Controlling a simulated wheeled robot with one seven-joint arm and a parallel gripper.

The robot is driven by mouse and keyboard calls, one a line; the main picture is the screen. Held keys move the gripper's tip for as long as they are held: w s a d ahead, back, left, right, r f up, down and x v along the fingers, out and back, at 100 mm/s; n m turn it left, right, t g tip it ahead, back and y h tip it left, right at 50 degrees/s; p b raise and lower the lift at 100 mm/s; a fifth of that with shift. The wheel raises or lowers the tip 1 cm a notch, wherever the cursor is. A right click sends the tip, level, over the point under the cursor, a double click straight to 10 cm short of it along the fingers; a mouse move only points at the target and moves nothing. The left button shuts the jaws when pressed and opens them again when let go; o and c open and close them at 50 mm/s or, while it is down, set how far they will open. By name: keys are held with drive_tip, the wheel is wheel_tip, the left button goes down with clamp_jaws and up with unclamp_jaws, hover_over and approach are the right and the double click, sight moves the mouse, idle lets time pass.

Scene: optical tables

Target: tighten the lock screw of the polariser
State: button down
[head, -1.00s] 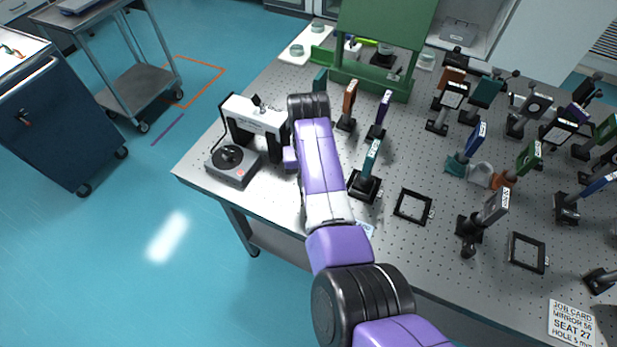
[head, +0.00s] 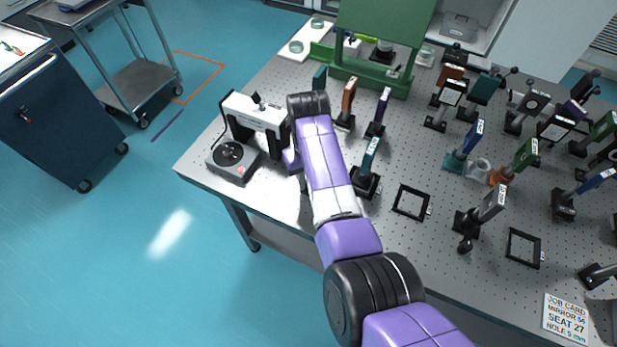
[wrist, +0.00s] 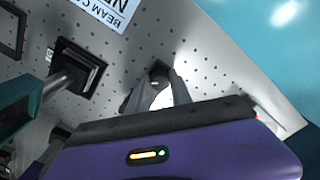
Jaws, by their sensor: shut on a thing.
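In the wrist view, my gripper (wrist: 157,92) has its two grey fingers close together over the perforated table. A small dark part (wrist: 158,69) shows at the fingertips; what it belongs to is hidden. A bright white patch shows between the fingers. In the head view my arm hides the fingers, beside the white bridge-shaped device. Several posts with labelled plates stand on the table, such as a teal one (head: 369,155) right of my arm. I cannot tell which is the polariser, and its lock screw cannot be made out.
The grey box with a black disc (head: 231,157) and the white bridge-shaped device (head: 256,112) stand left of my arm. A green frame (head: 375,75) stands at the back. Empty black square frames (head: 428,204) lie at right. A dark post base (wrist: 78,70) is close by in the wrist view.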

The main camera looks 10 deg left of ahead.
drive_tip(key=c, duration=1.1)
unclamp_jaws()
drive_tip(key=shift+c, duration=0.2)
drive_tip(key=shift+r, duration=0.1)
drive_tip(key=shift+r+b, duration=0.55)
drive_tip(key=shift+r, duration=3.35)
